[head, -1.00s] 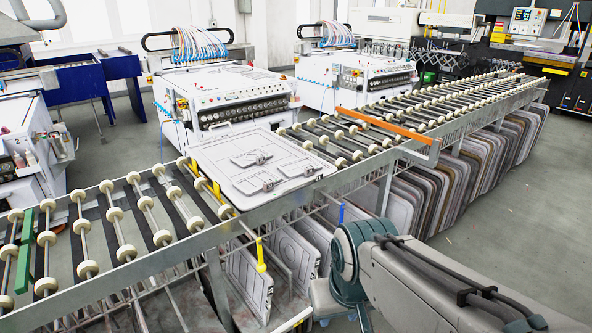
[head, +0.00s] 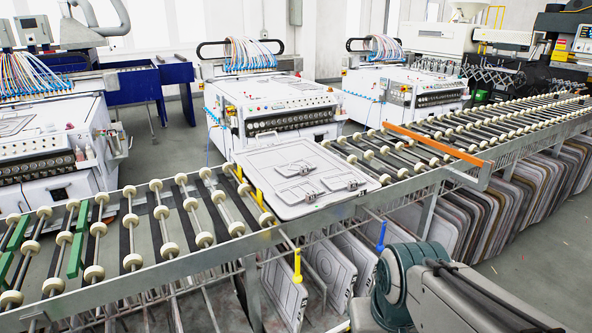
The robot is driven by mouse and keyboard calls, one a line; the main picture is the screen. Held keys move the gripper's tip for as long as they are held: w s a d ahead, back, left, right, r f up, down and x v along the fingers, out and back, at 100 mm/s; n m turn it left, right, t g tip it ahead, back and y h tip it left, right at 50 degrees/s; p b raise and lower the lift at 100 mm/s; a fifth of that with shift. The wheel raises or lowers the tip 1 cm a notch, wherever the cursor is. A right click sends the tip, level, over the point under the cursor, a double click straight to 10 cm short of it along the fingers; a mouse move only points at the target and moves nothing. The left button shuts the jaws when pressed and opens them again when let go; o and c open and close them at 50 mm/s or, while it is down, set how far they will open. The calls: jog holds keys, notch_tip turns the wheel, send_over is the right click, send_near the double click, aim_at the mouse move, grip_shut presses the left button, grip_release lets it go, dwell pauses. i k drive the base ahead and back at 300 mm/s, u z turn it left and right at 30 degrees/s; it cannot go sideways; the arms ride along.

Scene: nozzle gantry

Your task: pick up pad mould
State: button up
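A flat grey mould plate (head: 270,197) lies on the roller conveyor, in front of the middle white machine. It has rounded corners and metal clamps or hinges on its upper face. I take it for the pad mould, though more plates (head: 282,290) stand on edge in the rack below the conveyor. Part of my arm (head: 440,290) shows at the lower right, in front of the conveyor. My gripper is outside the picture, so its state is hidden.
The roller conveyor (head: 190,262) runs across the view, with a yellow lever (head: 297,265), a blue lever (head: 381,236), an orange bar (head: 432,143) and green bars (head: 79,240). White nozzle machines (head: 275,107) stand behind it. Open floor (head: 545,255) lies at the right.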

aim_at(302, 165)
jog(key=z, duration=0.65)
jog(key=i, duration=1)
jog(key=u, duration=0.55)
jog(key=i, duration=0.5)
jog(key=u, duration=0.6)
